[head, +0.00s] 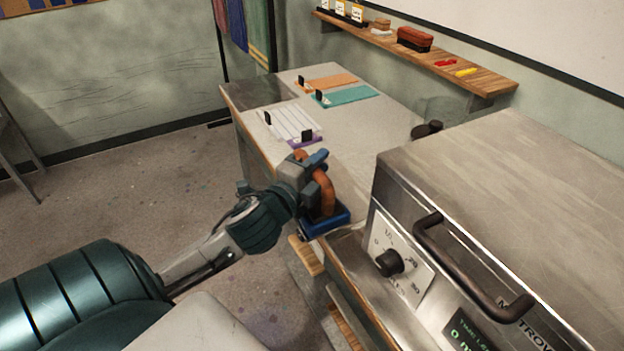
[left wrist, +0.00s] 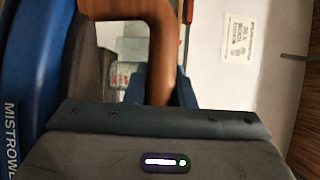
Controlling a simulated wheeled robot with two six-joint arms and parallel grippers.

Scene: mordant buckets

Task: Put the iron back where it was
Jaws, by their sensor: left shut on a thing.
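The iron (head: 329,221) has a blue body and a brown-orange arched handle. In the head view it is at the table's near edge, just left of the steel machine. My left gripper (head: 316,173) is shut on its handle. In the left wrist view the iron's blue side (left wrist: 22,75) fills the left edge, and its wooden handle (left wrist: 160,50) runs between the fingers. I cannot tell whether the iron's base touches the surface under it. My right gripper is not in view.
A steel machine (head: 500,160) with a dial, dark handle and display stands at the right. On the table (head: 365,140) lie an orange mat (head: 335,82), a teal mat (head: 352,96) and a white striped piece (head: 293,122), with black tags. A wall shelf (head: 490,80) holds small items.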

